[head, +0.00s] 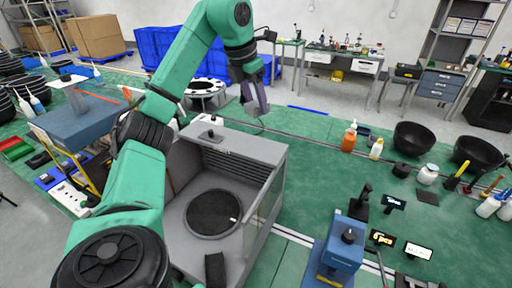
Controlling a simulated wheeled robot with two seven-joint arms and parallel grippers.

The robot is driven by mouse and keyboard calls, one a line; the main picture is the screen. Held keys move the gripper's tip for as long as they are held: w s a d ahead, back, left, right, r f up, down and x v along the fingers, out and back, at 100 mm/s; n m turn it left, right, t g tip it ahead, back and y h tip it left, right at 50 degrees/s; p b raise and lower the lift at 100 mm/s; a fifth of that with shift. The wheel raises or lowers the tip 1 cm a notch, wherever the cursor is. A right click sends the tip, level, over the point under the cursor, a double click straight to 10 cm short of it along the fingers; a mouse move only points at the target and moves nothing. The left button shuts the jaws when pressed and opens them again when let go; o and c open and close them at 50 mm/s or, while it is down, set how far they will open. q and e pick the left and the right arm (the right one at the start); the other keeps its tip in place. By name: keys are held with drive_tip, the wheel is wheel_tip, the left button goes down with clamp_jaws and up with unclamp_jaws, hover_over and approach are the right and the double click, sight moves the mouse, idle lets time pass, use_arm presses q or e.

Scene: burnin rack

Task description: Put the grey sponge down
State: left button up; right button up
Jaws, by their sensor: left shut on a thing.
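My left gripper (250,82) hangs from the green arm at the upper middle of the head view. It is shut on the grey sponge (260,100), which looks grey with a purple tint and points downward. The sponge is in the air, above and behind the grey open-fronted machine (235,143). The fingers partly hide it, and its exact height is hard to tell. My right gripper is not in view.
The machine holds a round dark plate (213,213). An orange bottle (349,138) and black bowls (412,138) stand on the green surface to the right. A blue device (342,248) stands in front. Green surface between the machine and bottles is mostly clear.

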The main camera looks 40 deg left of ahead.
use_arm(q)
drive_tip(key=b, duration=0.2)
hover_over(259, 147)
wheel_tip(259, 147, down, 6)
drive_tip(key=f, duration=0.2)
drive_tip(key=shift+s+a+f, duration=0.35)
drive_tip(key=shift+s+d+f, duration=0.2)
drive_tip(key=shift+s+f, duration=0.05)
drive_tip(key=f, duration=0.3)
drive_tip(key=shift+s+d+f, duration=0.15)
drive_tip(key=shift+d+f, duration=0.05)
drive_tip(key=shift+f, duration=0.05)
drive_tip(key=shift+a+f, duration=0.1)
drive_tip(key=shift+f, duration=0.05)
drive_tip(key=shift+w, duration=0.2)
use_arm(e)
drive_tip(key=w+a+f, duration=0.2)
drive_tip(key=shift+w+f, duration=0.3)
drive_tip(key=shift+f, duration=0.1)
use_arm(q)
drive_tip(key=o, duration=1.3)
drive_tip(key=shift+s, duration=0.1)
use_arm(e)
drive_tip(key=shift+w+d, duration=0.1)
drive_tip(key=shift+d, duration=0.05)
